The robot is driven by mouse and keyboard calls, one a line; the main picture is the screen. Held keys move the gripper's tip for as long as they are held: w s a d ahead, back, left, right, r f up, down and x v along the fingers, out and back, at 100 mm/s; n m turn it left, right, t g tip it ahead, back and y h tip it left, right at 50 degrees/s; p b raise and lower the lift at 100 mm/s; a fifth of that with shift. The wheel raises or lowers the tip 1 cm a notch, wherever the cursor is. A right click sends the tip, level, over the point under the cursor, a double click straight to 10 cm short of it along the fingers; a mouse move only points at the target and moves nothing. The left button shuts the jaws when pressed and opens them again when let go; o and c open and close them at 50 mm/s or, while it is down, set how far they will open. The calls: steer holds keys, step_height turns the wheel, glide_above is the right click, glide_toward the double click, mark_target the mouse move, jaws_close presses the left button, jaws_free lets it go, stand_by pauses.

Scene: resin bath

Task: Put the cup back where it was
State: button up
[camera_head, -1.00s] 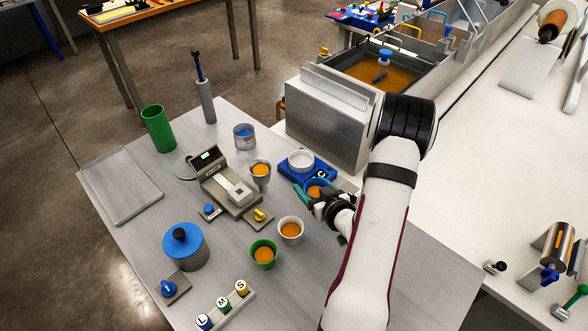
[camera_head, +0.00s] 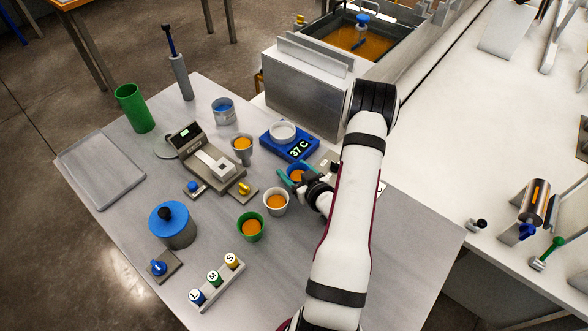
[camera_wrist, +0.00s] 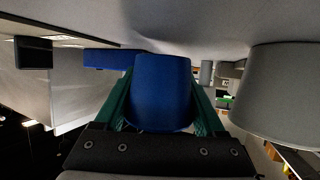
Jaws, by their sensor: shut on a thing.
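The blue cup (camera_head: 297,171) with orange resin inside is between my gripper's green fingers, in front of the blue 37 C device. My gripper (camera_head: 292,179) is shut on it. In the wrist view, which looks upside down, the blue cup (camera_wrist: 162,92) sits between both fingers (camera_wrist: 162,110) and looks upright. Its base is close to the grey tabletop; I cannot tell whether it touches. The white cup (camera_head: 276,204) with orange resin stands just to its left and in front. In the wrist view it is the large grey shape (camera_wrist: 280,95).
The blue 37 C device (camera_head: 301,150) stands behind the cup. A grey cup (camera_head: 242,151), a green cup (camera_head: 251,228), a scale (camera_head: 190,145) and a yellow knob (camera_head: 244,189) stand to the left. The steel bath housing (camera_head: 305,98) rises behind. The front right tabletop is clear.

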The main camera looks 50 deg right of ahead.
steer(key=shift+f, duration=0.9)
steer(key=o, duration=1.5)
step_height(320, 180, up, 9)
steer(key=shift+w+r, duration=0.15)
steer(key=shift+r, duration=0.05)
steer(key=w+a+r+n+y, duration=0.1)
steer(key=w+a+r, duration=0.5)
steer(key=a+r, duration=0.2)
steer(key=w+a+r+n+y, duration=0.1)
steer(key=w+a+r, duration=0.4)
steer(key=a+r, duration=0.4)
steer(key=s+a+f+m+g+y, duration=0.1)
steer(key=s+a+g, duration=0.3)
steer(key=s, duration=0.5)
steer(key=s+a+f+m+g+y, duration=0.1)
steer(key=s+a+g+y, duration=0.1)
steer(key=s+a+g, duration=0.2)
steer(key=s+a+f+m+g+y, duration=0.1)
steer(key=s+a+g, duration=0.3)
steer(key=s+a, duration=0.5)
steer(key=shift+s+a+f, duration=0.1)
steer(key=shift+s+f, duration=0.1)
steer(key=shift+s, duration=0.65)
steer(key=shift+s+a+f, duration=0.1)
steer(key=shift+s+f, duration=0.05)
steer(key=shift+s, duration=0.7)
steer(key=shift+s+a+f, duration=0.1)
steer(key=shift+s+f, duration=0.1)
steer(key=shift+s, duration=0.65)
